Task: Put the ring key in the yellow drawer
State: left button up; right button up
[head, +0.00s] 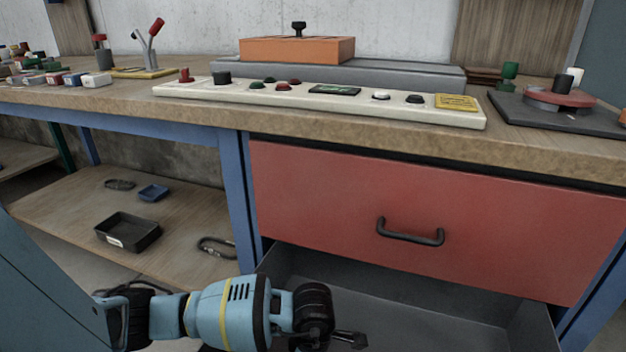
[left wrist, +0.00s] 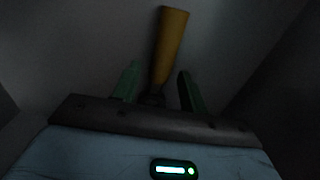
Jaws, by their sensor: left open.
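My left gripper (head: 348,338) is low in the head view, at the open grey drawer (head: 420,318) below the red drawer. The open drawer's front is out of view, so its colour does not show. In the left wrist view my left gripper (left wrist: 158,88) is open, its green fingers apart. A yellow tapered handle-like piece (left wrist: 170,45) stands between and beyond the fingertips; I cannot tell whether it is the ring key or whether a finger touches it. Dark grey surfaces surround it. My right gripper is not in view.
The red drawer (head: 330,205) is shut. Above it the bench top holds a white control panel (head: 325,100) and an orange block (head: 296,50). The lower left shelf (head: 75,225) carries a black tray (head: 128,232), a small blue tray (head: 153,193) and a dark loop (head: 217,247).

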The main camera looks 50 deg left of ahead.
pick_arm(q)
notch_tip(320, 180, up, 12)
jog(key=p, duration=0.4)
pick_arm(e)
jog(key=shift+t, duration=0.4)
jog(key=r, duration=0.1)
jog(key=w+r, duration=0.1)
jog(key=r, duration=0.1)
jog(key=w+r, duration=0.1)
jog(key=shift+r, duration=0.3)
pick_arm(q)
jog(key=shift+r, duration=0.1)
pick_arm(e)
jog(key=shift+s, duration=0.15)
